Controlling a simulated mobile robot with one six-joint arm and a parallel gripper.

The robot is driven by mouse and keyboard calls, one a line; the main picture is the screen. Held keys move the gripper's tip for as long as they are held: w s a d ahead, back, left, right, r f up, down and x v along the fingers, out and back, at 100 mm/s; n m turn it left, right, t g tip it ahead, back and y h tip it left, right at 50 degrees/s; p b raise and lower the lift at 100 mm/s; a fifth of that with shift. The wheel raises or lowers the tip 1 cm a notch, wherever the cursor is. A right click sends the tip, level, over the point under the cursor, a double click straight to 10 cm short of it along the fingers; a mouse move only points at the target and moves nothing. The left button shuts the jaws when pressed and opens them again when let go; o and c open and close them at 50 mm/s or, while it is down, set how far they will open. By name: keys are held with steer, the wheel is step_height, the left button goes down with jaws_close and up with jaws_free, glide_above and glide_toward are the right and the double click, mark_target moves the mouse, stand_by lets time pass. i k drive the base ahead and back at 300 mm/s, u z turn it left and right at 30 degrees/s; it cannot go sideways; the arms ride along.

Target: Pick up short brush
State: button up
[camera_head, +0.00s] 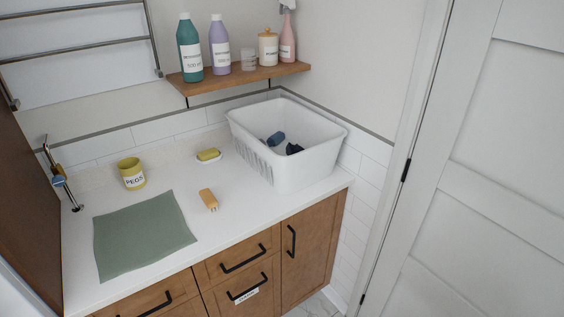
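The short brush (208,200) appears to be the small block with a tan wooden body and a paler lower edge. It lies on the white counter (235,228), right of the green cloth and near the counter's front edge. It stands apart from everything around it. My gripper is not in view.
A green cloth (143,236) lies flat to the left. Behind are a yellow "PEGS" pot (132,173), a yellow sponge (208,155) on a white dish, and a white basket (308,172) holding dark cloths. A wooden shelf (240,76) with bottles hangs above. A slim metal fixture (62,178) stands left.

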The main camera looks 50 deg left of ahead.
mark_target(210, 202)
steer(key=z, duration=0.7)
steer(key=k, duration=0.15)
steer(key=u, duration=2.75)
steer(key=k, duration=0.2)
steer(key=u, duration=1.75)
steer(key=i, duration=0.6)
steer(key=u, duration=0.05)
